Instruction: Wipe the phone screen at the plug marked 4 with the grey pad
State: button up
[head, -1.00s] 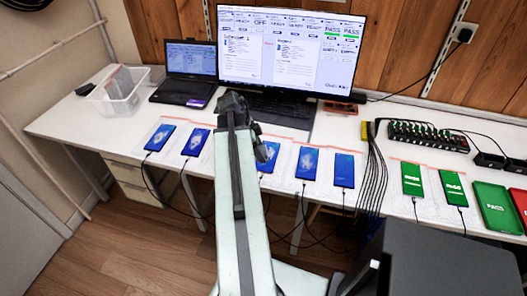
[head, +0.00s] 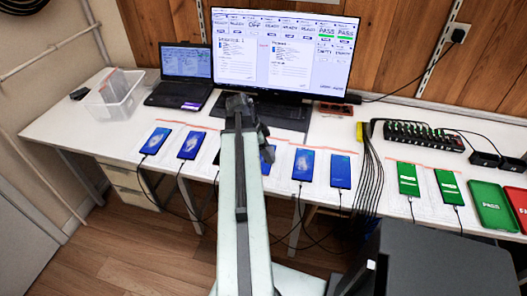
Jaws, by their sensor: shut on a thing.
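A row of phones lies on the white bench, each with a cable at its near edge. Blue-screened phones show left of my arm (head: 155,140), (head: 190,145) and right of it (head: 303,165), (head: 340,171). Another blue phone (head: 269,154) is partly covered by my gripper (head: 267,146), a small dark shape just right of my arm's upper end. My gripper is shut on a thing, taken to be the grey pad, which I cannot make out. My arm hides part of the row. Plug numbers are not legible, so I cannot tell which phone is at 4.
Two green-screened phones (head: 408,180) lie right of a cable bundle (head: 368,165). A green tray (head: 490,209) and red tray (head: 520,200) are at the far right. A monitor (head: 285,50), laptop (head: 184,75), clear bin (head: 117,98) and multi-port hub (head: 425,134) stand behind.

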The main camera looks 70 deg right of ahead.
jog(key=shift+w+a, duration=0.15)
jog(key=shift+w, duration=0.9)
jog(key=shift+w+a, duration=0.15)
jog(key=shift+w, duration=0.85)
notch_tip(320, 180, up, 6)
jog(key=p, duration=0.6)
notch_tip(320, 180, up, 3)
jog(key=p, duration=0.3)
jog(key=shift+s, duration=0.15)
